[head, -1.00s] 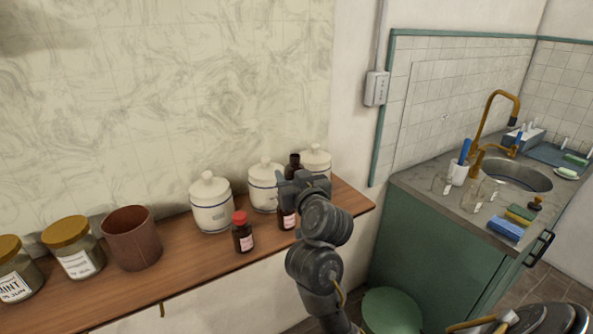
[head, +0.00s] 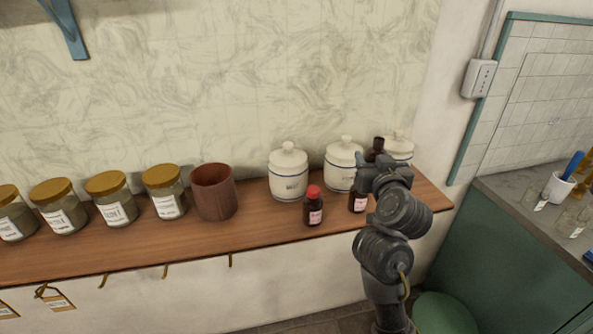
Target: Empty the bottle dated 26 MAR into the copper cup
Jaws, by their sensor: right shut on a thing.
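The copper cup (head: 214,195), reddish brown, stands upright on the wooden shelf, left of the white jars. A small dark bottle with a red cap (head: 313,208) and a pinkish label stands right of it. A second dark labelled bottle (head: 357,201) shows just left of and below my right gripper (head: 374,170), which is shut and hides its upper part. A dark brown bottle top (head: 376,146) shows above the gripper; I cannot tell whether it is the same bottle. The label dates are too small to read. My left gripper is out of view.
White lidded jars (head: 289,175) stand along the wall behind the bottles. Several glass jars with gold lids (head: 163,192) line the shelf (head: 260,228) left of the cup. A sink counter (head: 535,210) with glasses is at the right.

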